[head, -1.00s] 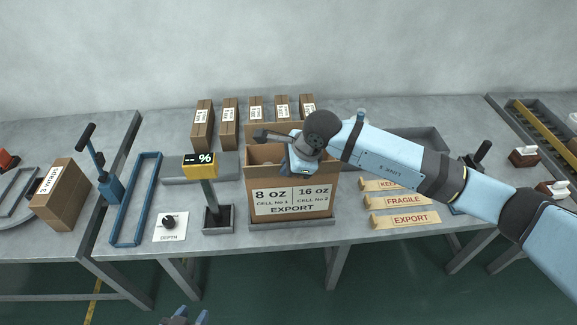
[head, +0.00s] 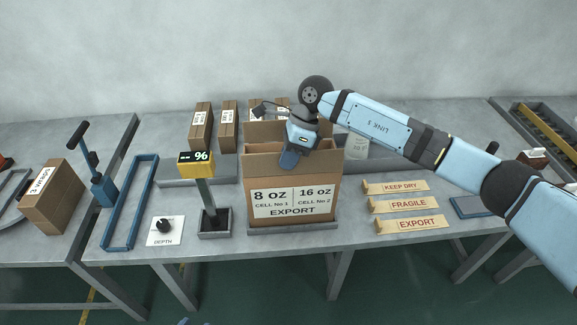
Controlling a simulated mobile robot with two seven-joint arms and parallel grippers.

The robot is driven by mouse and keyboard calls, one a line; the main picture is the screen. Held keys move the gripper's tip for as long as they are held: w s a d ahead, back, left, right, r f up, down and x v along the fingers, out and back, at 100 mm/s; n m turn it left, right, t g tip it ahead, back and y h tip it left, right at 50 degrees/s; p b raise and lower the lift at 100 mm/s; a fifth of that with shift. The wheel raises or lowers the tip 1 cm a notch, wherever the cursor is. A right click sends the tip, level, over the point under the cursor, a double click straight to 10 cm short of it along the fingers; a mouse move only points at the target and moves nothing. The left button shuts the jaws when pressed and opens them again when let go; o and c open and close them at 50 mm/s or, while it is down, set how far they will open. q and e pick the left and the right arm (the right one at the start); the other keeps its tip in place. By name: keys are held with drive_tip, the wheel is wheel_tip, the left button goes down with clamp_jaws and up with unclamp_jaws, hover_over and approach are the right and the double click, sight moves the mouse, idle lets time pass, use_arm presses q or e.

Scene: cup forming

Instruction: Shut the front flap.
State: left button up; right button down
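The open carton (head: 292,205) stands upright on the table, with a white front label reading 8 oz, 16 oz and EXPORT. A plain brown strip, seemingly the front flap (head: 262,168), stands up along its front edge above the label. The back flap (head: 263,131) also stands up. My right gripper (head: 289,160) reaches over the carton from the right, its blue fingers pointing down by the front flap. I cannot tell whether they touch it or whether they are apart. Only a sliver of my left gripper (head: 184,322) shows at the bottom edge.
A yellow percent display (head: 196,158) on a post stands close left of the carton. A depth dial (head: 165,226) and a blue frame (head: 130,205) lie further left. Label strips, including KEEP DRY (head: 398,187), lie to the right. Several small cartons (head: 201,127) stand behind.

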drive_tip(key=shift+w+f+g+b, duration=0.1)
drive_tip(key=shift+w+g+b, duration=0.15)
drive_tip(key=shift+g+b, duration=0.25)
drive_tip(key=c, duration=1.3)
unclamp_jaws()
drive_tip(key=shift+b+v, duration=1.2)
drive_tip(key=shift+v, duration=5.75)
drive_tip(key=shift+w+f, duration=0.1)
drive_tip(key=shift+w, duration=0.05)
